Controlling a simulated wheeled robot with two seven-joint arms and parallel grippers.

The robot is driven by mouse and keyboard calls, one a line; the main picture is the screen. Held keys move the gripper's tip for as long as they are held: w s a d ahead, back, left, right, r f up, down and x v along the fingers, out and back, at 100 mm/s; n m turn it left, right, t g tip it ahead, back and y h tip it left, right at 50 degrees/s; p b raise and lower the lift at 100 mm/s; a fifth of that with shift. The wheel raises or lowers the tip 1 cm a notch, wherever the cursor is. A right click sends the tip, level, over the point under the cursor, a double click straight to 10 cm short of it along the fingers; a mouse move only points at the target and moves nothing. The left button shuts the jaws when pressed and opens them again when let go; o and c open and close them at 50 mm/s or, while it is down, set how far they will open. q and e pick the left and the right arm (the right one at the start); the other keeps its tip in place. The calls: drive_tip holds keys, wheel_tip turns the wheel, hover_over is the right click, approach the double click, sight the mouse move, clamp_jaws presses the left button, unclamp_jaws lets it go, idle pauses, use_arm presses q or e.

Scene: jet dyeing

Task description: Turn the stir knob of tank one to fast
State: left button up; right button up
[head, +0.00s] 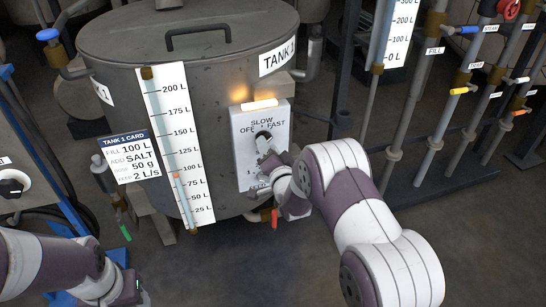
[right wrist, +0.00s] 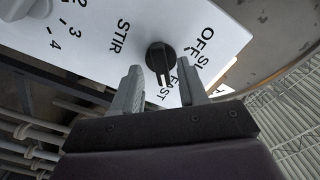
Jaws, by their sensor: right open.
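The tank one control panel (head: 246,166) is a white box on the grey tank (head: 195,60), marked SLOW, OFF and FAST. Its black stir knob (head: 263,138) shows also in the right wrist view (right wrist: 160,58), beside the word STIR. There the knob's bar points down in the picture, near the FAST lettering; its exact setting is hard to tell. My right gripper (right wrist: 161,88) is open, its two grey fingers on either side of the knob's bar with gaps. In the head view it hides the panel's lower right part. My left gripper (head: 134,294) is partly visible at lower left, jaws unclear.
An orange lamp (head: 259,104) glows atop the panel. A level gauge (head: 177,145) and the tank 1 card (head: 127,158) are left of it. Pipes with coloured valve handles (head: 460,91) stand at the right. The floor (head: 240,265) in front is clear.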

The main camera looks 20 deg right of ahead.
drive_tip(key=s+p, duration=0.2)
drive_tip(key=s, duration=0.9)
drive_tip(key=shift+d, duration=0.2)
drive_tip(key=s+f+n+g, duration=0.6)
drive_tip(key=s+f+g, duration=0.3)
drive_tip(key=f+g, duration=0.2)
drive_tip(key=s+r+n+g, duration=0.2)
drive_tip(key=s+r+g, duration=0.15)
drive_tip(key=s, duration=0.35)
drive_tip(key=s+r+n+g, duration=0.25)
drive_tip(key=s+r, duration=0.25)
drive_tip(key=s, duration=0.3)
wheel_tip(320, 180, up, 30)
drive_tip(key=w+p, duration=0.1)
drive_tip(key=p, duration=2.6)
drive_tip(key=shift+w+a+r+h, duration=0.15)
drive_tip(key=shift+w+a+h, duration=0.05)
drive_tip(key=shift+a+h, duration=0.1)
